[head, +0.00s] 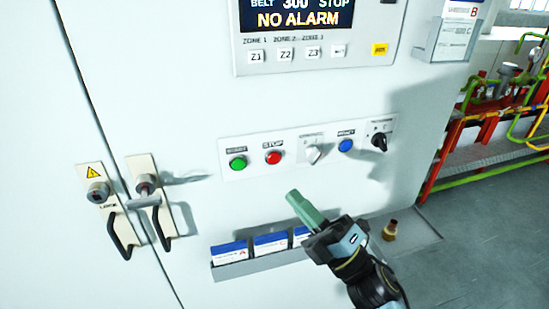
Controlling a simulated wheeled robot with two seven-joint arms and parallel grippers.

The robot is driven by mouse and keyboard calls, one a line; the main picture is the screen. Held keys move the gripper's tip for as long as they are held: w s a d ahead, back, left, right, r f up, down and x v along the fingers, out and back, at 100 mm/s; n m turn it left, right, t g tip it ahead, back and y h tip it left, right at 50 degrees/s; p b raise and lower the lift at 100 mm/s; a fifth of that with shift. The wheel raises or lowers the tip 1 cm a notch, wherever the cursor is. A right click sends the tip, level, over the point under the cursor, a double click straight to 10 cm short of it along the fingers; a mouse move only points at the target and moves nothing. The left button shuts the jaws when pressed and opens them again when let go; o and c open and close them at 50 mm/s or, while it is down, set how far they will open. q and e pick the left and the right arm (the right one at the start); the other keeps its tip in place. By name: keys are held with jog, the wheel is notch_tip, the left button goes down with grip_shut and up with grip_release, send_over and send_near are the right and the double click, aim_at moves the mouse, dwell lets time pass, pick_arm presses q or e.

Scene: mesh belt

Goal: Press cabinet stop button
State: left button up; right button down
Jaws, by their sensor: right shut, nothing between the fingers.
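The red stop button (274,158) sits on a white control strip (258,167) on the cabinet front, under a label reading STOP. A green button (237,163) is to its left, and a blue button (346,145) is farther right. My right gripper (294,196) is shut and empty. In the picture its tip lies below and a little right of the red button; it appears apart from the cabinet face. My left gripper is not in view.
A grey switch (313,154) and a black knob (379,142) share the strip. The display (296,17) above reads STOP and NO ALARM. Door handles (120,230) are at left. A card rack (262,264) is below. Red and green pipework (490,110) stands at right.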

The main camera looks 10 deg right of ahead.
jog(key=shift+w, duration=0.15)
jog(key=b, duration=0.1)
send_near(274, 158)
jog(key=a+r, duration=0.4)
jog(key=shift+w+d+r+b, duration=0.1)
jog(key=shift+w+b, duration=0.1)
jog(key=shift+w, duration=0.45)
jog(key=shift+w+d+r+b, duration=0.1)
jog(key=shift+w+b, duration=0.1)
jog(key=shift+w, duration=0.45)
dwell(0.7)
jog(key=shift+w+a, duration=0.1)
jog(key=shift+w, duration=0.35)
jog(key=shift+w+b, duration=0.4)
dwell(0.5)
jog(key=shift+s, duration=0.85)
jog(key=shift+p, duration=0.3)
